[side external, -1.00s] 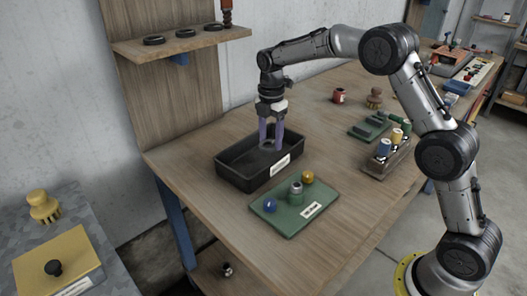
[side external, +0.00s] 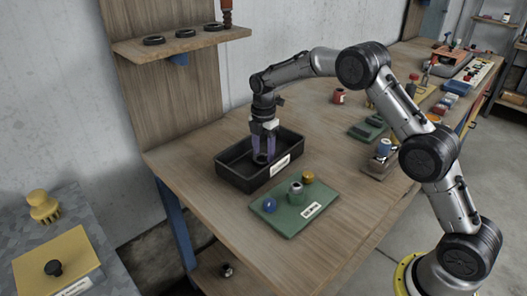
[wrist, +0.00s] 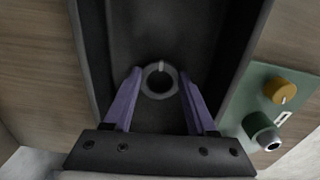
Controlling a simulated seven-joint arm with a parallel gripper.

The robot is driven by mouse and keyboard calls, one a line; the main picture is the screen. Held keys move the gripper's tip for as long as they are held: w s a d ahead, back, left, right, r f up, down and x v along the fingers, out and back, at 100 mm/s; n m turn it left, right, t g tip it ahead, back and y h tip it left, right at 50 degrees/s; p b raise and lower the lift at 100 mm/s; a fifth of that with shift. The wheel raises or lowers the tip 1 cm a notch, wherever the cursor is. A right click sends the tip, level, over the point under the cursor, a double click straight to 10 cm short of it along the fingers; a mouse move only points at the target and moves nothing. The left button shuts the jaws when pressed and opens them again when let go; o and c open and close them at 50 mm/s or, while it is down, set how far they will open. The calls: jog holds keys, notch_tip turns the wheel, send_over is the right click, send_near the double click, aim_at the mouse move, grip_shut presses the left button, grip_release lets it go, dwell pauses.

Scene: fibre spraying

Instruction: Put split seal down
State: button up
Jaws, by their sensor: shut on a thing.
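The split seal is a grey ring with a narrow slit (wrist: 146,90); in the side view it is a small dark ring (side external: 261,160) low between the fingers. My gripper (side external: 263,157) points down into the black tray (side external: 235,177), its purple fingers shut on the seal. In the wrist view the fingertips (wrist: 160,82) stand on either side of the ring, over the dark tray floor (wrist: 155,35). I cannot tell whether the ring touches the floor. The tray has a white label on its front wall.
A green board (side external: 285,221) with a blue knob, a grey cylinder and a gold knob lies just in front of the tray. A shelf (side external: 180,42) with three black rings hangs behind. Bare wooden table (side external: 195,180) lies left of the tray.

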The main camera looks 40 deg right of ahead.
jog(key=o, duration=1.3)
jog(key=shift+f, duration=0.1)
notch_tip(320, 180, up, 13)
jog(key=shift+s+f, duration=0.1)
jog(key=shift+f, duration=0.1)
jog(key=s+a+r+m+t, duration=0.1)
jog(key=s+r+m, duration=0.35)
jog(key=s, duration=0.45)
jog(key=s+a+r+m+t, duration=0.1)
jog(key=s+r+m+t, duration=0.1)
jog(key=s+r+m, duration=0.35)
jog(key=s+f+m+t, duration=0.1)
jog(key=s+m, duration=0.2)
jog(key=s, duration=0.5)
jog(key=s+f+m, duration=0.2)
jog(key=s+m, duration=0.1)
jog(key=s, duration=0.5)
jog(key=s+a+f+m+t, duration=0.1)
jog(key=s+f+m, duration=0.1)
jog(key=s, duration=0.5)
jog(key=shift+s+f+m+t, duration=0.15)
jog(key=shift+s+m+t, duration=0.15)
jog(key=shift+s+m, duration=0.15)
